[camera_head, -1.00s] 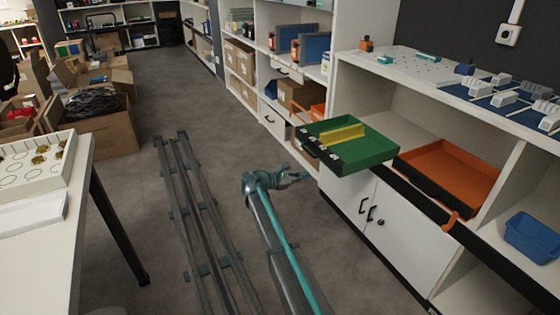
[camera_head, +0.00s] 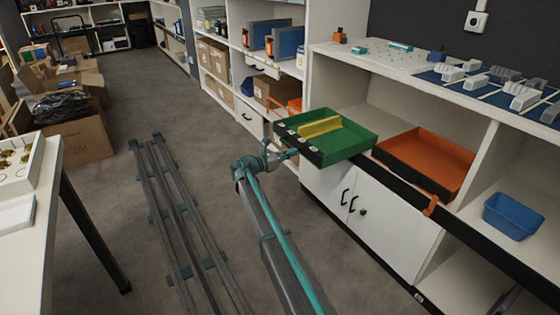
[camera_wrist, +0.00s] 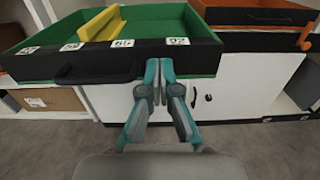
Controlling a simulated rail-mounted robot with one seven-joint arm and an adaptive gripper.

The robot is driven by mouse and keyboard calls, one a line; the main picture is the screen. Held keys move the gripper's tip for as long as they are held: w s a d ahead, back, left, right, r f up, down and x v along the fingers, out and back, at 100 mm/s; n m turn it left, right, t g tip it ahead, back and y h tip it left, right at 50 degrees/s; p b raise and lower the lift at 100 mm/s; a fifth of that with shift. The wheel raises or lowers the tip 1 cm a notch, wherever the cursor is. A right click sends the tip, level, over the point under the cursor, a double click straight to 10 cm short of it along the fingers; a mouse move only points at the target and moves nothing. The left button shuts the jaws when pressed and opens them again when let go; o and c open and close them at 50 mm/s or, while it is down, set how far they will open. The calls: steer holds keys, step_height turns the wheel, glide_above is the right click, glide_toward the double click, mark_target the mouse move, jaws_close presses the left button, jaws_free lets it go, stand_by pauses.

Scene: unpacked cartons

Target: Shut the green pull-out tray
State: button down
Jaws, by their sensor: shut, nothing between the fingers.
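The green pull-out tray (camera_head: 348,148) sticks out from the white shelf unit, with a black front and a yellow bar (camera_head: 319,128) lying in it. In the wrist view the tray's black front (camera_wrist: 195,60) fills the upper middle, with white number labels and a dark handle (camera_wrist: 97,72) to the left. My gripper (camera_head: 291,154) is shut and empty, right at the tray's front. In the wrist view my gripper's fingertips (camera_wrist: 160,64) are together against or just short of the front, right of the handle. I cannot tell if they touch it.
A blue bin (camera_head: 512,216) stands farther right. White cupboard doors (camera_head: 375,215) are below.

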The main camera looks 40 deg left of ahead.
mark_target(307, 147)
steer(key=shift+b+x, duration=0.8)
steer(key=shift+x, duration=1.7)
